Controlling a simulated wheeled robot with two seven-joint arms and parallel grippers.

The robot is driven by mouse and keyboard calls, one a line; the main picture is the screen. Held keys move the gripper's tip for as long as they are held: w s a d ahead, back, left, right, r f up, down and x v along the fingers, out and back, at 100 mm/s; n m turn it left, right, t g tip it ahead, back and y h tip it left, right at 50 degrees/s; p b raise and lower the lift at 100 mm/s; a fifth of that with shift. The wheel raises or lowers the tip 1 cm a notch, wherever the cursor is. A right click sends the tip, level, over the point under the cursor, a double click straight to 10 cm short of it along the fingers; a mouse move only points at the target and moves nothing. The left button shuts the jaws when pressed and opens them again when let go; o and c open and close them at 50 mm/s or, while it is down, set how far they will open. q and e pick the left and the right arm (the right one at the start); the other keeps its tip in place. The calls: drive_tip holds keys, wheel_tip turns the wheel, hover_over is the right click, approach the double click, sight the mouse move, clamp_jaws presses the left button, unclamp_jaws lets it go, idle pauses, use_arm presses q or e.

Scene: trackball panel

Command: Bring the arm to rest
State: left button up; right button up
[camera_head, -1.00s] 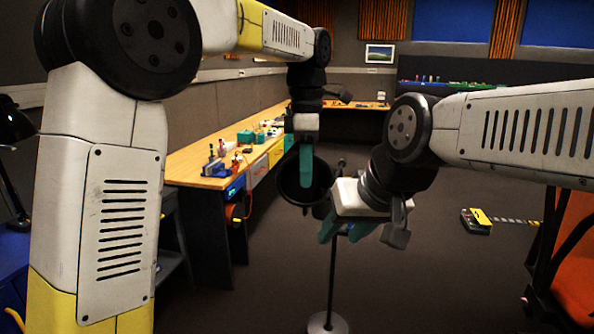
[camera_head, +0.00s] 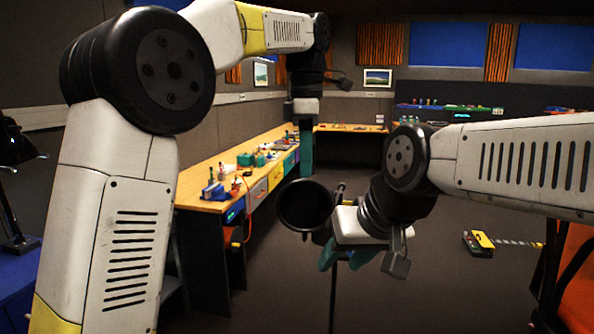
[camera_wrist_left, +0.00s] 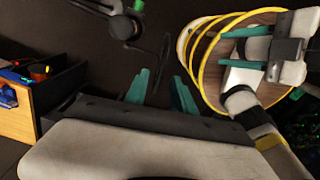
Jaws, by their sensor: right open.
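My left gripper (camera_head: 306,165) hangs from its raised arm, fingers pointing down, in the middle of the head view. In the left wrist view its teal fingers (camera_wrist_left: 160,95) stand apart with nothing between them. My right gripper (camera_head: 342,258) is lower and to the right in the head view, pointing down and left. Its fingers are open, partly hidden by its own body. It also shows at the upper right of the left wrist view (camera_wrist_left: 240,50). I see nothing held in either gripper.
A black round-mouthed pot or lamp head (camera_head: 305,205) shows near both grippers, by a thin floor stand. A wooden workbench (camera_head: 205,188) with tools and coloured drawers runs along the left. An orange chair (camera_head: 578,275) stands at the right. A yellow-and-black device (camera_head: 479,242) lies on open floor.

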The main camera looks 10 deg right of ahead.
use_arm(q)
drive_tip(key=s+a+f+m+t+h, duration=0.1)
drive_tip(key=s+a+m, duration=0.15)
drive_tip(key=a, duration=0.45)
drive_tip(key=s+a+f+m+t+h, duration=0.15)
drive_tip(key=a+m, duration=0.25)
drive_tip(key=a, duration=0.4)
drive_tip(key=s+a+f+m+t, duration=0.3)
drive_tip(key=s+a+f+m, duration=0.6)
drive_tip(key=s, duration=0.3)
drive_tip(key=shift+s+a+f+m+t, duration=0.15)
drive_tip(key=shift+a+f+m+t, duration=0.25)
drive_tip(key=shift+f, duration=0.4)
